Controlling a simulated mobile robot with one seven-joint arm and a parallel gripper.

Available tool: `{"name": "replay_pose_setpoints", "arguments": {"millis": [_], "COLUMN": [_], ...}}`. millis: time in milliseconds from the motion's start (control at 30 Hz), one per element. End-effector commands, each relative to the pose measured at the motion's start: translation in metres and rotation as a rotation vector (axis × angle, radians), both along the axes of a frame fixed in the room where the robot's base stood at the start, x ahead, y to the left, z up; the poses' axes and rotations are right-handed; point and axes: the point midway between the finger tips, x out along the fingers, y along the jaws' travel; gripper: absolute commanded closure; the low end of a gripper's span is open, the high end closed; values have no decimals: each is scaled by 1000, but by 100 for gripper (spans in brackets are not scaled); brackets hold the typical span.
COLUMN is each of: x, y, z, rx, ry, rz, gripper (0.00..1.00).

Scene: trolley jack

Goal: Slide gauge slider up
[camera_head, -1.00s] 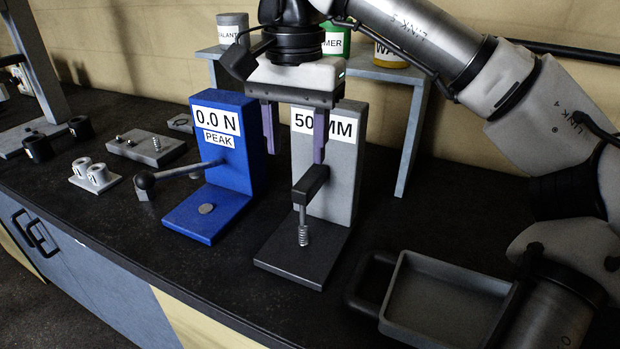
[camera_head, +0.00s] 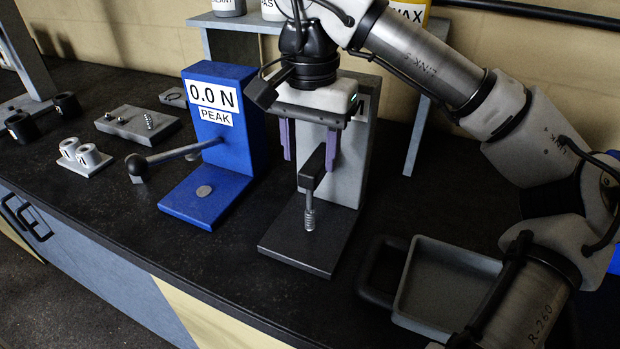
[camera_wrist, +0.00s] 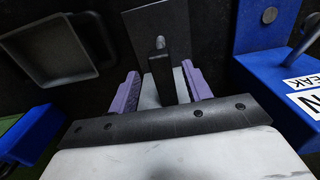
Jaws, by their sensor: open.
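The gauge is a grey upright stand (camera_head: 352,150) on a dark base plate (camera_head: 310,240). Its black slider arm (camera_head: 314,168) sticks out toward the front, with a sprung probe (camera_head: 309,214) hanging below it. My gripper (camera_head: 310,155) is open, fingers pointing down on either side of the slider, close to the stand's face. In the wrist view, my two purple fingers (camera_wrist: 160,92) stand apart with the black slider (camera_wrist: 160,70) between them. A gap shows on each side. The gauge's printed label is mostly hidden behind my gripper.
A blue force gauge (camera_head: 228,130) reading 0.0 N with a lever (camera_head: 170,155) stands close on the left. A grey tray (camera_head: 445,285) with a black handle is at front right. A shelf (camera_head: 432,110) with pots is behind.

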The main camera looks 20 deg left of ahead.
Motion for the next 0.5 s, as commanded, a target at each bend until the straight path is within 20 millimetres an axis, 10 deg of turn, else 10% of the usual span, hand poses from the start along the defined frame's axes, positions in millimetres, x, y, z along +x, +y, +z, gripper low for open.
{"name": "replay_pose_setpoints", "arguments": {"millis": [500], "x": [0], "y": [0], "z": [-62], "rx": [0], "ry": [0], "rz": [1], "gripper": [51]}}
